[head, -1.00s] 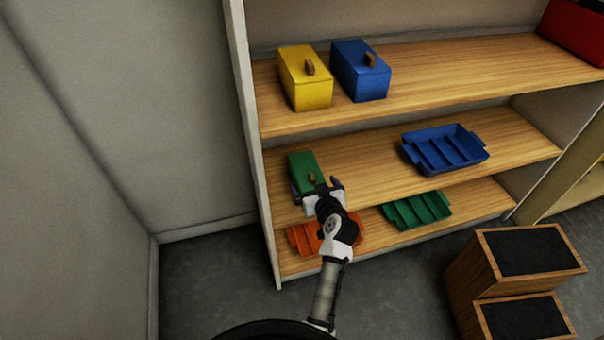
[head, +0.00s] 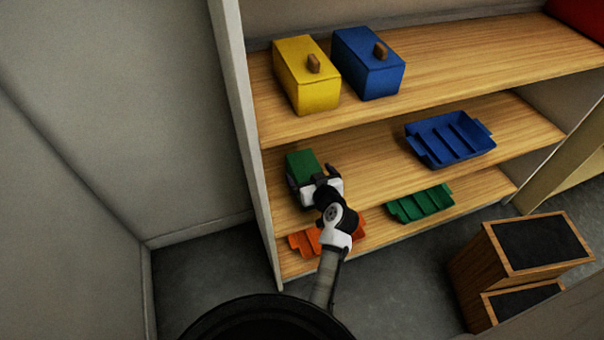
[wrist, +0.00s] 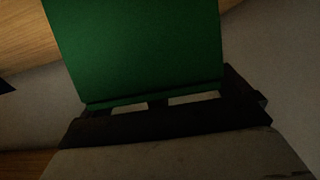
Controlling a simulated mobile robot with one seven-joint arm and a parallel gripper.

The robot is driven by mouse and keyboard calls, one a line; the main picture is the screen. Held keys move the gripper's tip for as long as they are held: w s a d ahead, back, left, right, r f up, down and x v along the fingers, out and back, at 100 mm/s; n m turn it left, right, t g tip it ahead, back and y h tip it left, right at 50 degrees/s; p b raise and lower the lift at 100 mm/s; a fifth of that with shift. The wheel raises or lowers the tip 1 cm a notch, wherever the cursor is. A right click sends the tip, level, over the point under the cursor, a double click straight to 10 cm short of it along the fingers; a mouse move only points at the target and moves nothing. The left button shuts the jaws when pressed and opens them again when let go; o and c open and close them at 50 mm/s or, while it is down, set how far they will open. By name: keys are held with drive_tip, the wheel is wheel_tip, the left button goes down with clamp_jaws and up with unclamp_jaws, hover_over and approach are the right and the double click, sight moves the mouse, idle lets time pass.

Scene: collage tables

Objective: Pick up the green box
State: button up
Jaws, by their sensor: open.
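The green box (head: 301,166) stands at the left end of the middle shelf, close to the shelf's side wall. My gripper (head: 318,178) is right at the front of the box and hides its lower front and handle in the head view. In the wrist view the green box (wrist: 140,50) fills the upper middle, and the dark gripper (wrist: 165,122) lies just below its near edge. My gripper is open. The fingertips are partly hidden, so I cannot tell whether they touch the box.
A yellow box (head: 306,75) and a blue box (head: 368,63) stand on the top shelf. A blue tray (head: 448,139) is on the middle shelf to the right. An orange tray (head: 305,242) and a green tray (head: 420,203) lie below. Wooden crates (head: 520,255) stand at right.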

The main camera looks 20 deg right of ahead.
drive_tip(key=shift+w, duration=0.1)
drive_tip(key=shift+c, duration=1)
drive_tip(key=c, duration=1.1)
